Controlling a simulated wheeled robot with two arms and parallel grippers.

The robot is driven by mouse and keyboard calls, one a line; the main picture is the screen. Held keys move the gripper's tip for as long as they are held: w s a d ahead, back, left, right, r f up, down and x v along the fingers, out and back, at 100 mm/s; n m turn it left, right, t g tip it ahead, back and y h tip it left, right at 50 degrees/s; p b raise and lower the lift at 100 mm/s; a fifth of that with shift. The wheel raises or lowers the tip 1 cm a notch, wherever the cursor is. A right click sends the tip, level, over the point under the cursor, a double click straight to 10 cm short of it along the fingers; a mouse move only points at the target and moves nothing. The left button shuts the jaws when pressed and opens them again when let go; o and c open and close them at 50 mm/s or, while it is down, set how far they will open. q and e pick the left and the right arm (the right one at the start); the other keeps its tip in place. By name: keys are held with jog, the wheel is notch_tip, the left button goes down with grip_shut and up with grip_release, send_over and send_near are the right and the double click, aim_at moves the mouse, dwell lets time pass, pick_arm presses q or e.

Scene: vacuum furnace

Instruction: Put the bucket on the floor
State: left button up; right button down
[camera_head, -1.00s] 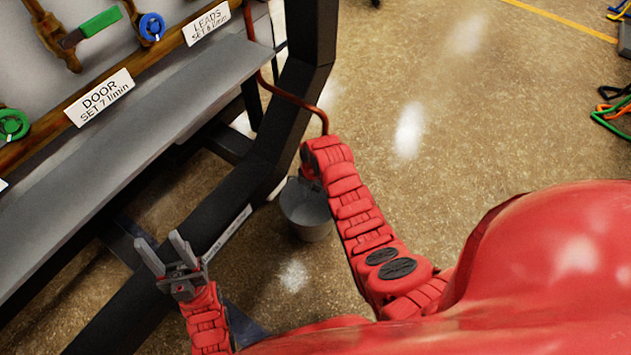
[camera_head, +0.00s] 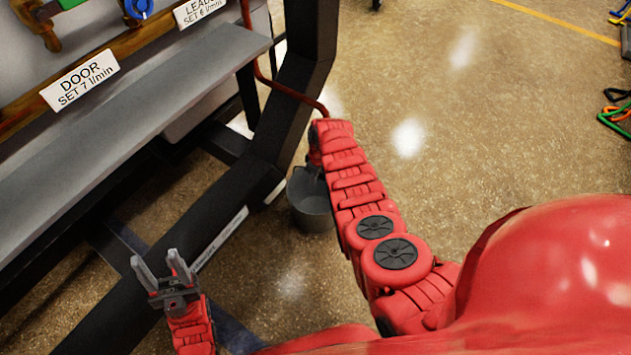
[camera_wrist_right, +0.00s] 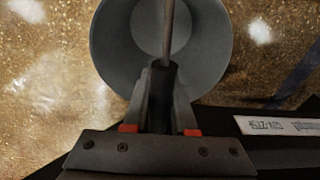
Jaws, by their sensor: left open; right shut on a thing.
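The grey bucket (camera_head: 312,212) is at mid-view in the head view, just left of my right forearm, beside the black frame. It also shows in the right wrist view (camera_wrist_right: 112,48), open end toward the camera and empty as far as I see. My right gripper (camera_wrist_right: 160,88) is shut on the bucket's handle (camera_wrist_right: 168,32), which runs across the opening. The forearm mostly hides this gripper in the head view. I cannot tell whether the bucket's bottom touches the floor. My left gripper (camera_head: 154,256) is open and empty, over the lower black frame at left.
The speckled floor (camera_head: 450,130) is clear to the right of my right arm. A black frame (camera_head: 265,165) and a grey ledge (camera_head: 130,110) with labelled valves stand at left. A brown hose (camera_head: 290,97) runs behind my right arm. Coloured cables (camera_head: 615,115) lie at far right.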

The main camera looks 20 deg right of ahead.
jog(key=c, duration=0.7)
grip_release()
jog(key=shift+c, duration=0.2)
jog(key=shift+r, duration=0.1)
